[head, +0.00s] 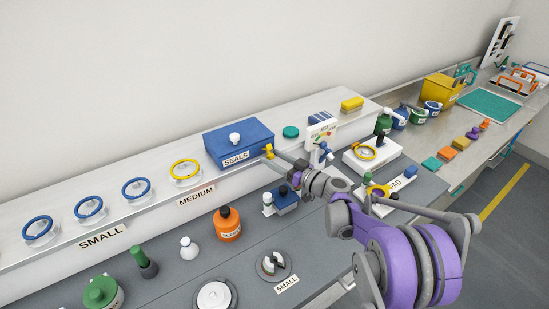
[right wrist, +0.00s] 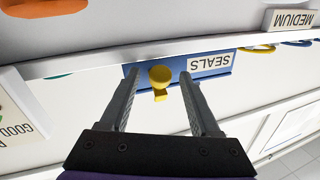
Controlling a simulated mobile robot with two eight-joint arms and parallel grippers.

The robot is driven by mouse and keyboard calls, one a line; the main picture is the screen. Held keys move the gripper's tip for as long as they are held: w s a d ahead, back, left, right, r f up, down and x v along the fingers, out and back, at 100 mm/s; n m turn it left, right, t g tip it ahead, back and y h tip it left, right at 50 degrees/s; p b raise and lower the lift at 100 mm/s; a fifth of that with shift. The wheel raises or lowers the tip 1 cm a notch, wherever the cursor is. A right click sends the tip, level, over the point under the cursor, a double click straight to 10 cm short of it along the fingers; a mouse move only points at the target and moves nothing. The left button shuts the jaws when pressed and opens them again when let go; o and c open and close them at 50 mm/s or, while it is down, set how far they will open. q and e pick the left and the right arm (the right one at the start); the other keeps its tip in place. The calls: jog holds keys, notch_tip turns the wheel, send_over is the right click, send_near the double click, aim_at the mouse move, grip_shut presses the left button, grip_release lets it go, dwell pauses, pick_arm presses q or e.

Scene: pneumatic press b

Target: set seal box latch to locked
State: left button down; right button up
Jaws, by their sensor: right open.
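The blue seal box (head: 238,141) stands on the white raised shelf, with a white knob on its lid and a SEALS label on its front. Its yellow latch (head: 267,151) is at the right end of the front face. My right gripper (head: 282,158) reaches the latch from the right. In the right wrist view, which is upside down, the open fingers (right wrist: 160,80) lie on either side of the yellow latch (right wrist: 160,93), with gaps visible. Whether the fingertips touch the box front cannot be told. My left gripper is not in view.
A white test stand (head: 321,133) and a teal disc (head: 291,132) are right of the box. A clear dish with a yellow ring (head: 186,170) is on its left. A small blue device (head: 287,201) and an orange bottle (head: 228,225) stand below, near my right arm.

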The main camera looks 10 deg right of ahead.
grip_shut()
dwell(0.4)
